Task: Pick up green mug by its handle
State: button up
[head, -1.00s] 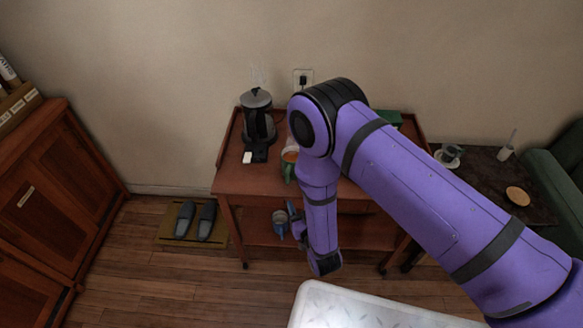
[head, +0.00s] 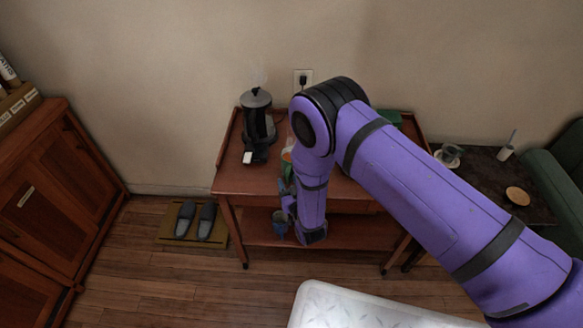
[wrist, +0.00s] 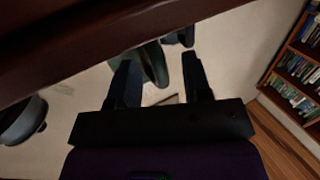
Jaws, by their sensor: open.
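The green mug (head: 287,169) stands near the front edge of the wooden cart's top (head: 245,180); my arm and gripper hide part of it in the head view. My gripper (head: 287,188) is at the cart's front edge, just in front of and below the mug. In the wrist view my gripper (wrist: 160,78) is open, its two dark fingers spread. A dark green shape that looks like the mug (wrist: 153,62) shows between and beyond the fingertips. I cannot make out the handle or any contact.
A kettle (head: 257,120) stands left of the mug on the cart. In the wrist view a dark wooden edge (wrist: 70,45) crosses the top. A white surface (head: 350,308) lies in front.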

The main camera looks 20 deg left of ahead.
grip_shut()
jog(key=shift+r, duration=0.15)
